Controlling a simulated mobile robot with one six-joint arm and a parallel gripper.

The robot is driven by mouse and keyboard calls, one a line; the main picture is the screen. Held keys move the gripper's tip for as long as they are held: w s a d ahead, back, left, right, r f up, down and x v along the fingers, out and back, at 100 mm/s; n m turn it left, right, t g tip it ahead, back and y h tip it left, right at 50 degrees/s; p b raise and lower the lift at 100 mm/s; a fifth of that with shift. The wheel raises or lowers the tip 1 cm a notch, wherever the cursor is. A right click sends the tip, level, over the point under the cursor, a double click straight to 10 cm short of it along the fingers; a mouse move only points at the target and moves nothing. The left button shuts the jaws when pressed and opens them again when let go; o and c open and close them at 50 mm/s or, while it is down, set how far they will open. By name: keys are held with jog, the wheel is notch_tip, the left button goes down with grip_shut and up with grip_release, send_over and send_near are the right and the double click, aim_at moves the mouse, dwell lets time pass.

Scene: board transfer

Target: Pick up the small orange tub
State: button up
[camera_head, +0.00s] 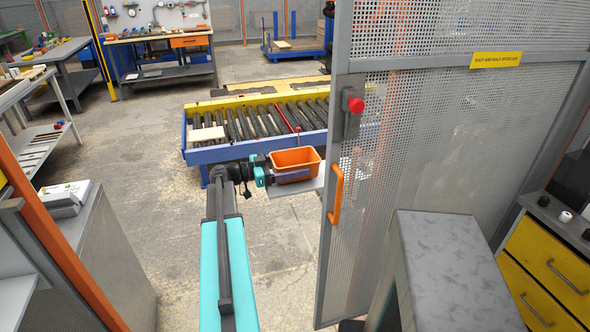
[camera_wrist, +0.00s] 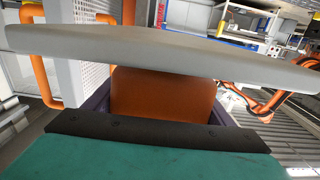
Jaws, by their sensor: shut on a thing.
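The small orange tub (camera_head: 296,160) is at the end of my arm in the head view, upright, with its open top showing. It looks empty. My gripper (camera_head: 272,172) reaches it from the left and is shut on it. A grey plate or shelf (camera_head: 300,189) shows just below the tub; I cannot tell whether the tub touches it. In the wrist view the tub (camera_wrist: 165,95) fills the middle, between a pale grey bar across the top and the dark edge of my gripper (camera_wrist: 160,132) below.
A roller conveyor (camera_head: 255,120) with a blue frame and a pale board (camera_head: 207,135) on it stands behind the tub. A mesh door (camera_head: 420,150) with an orange handle (camera_head: 336,194) stands close on the right. A grey cabinet is at the left. Floor is clear left of my arm.

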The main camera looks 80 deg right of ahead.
notch_tip(320, 180, up, 8)
jog(key=b, duration=0.2)
jog(key=shift+r, duration=0.15)
dwell(0.8)
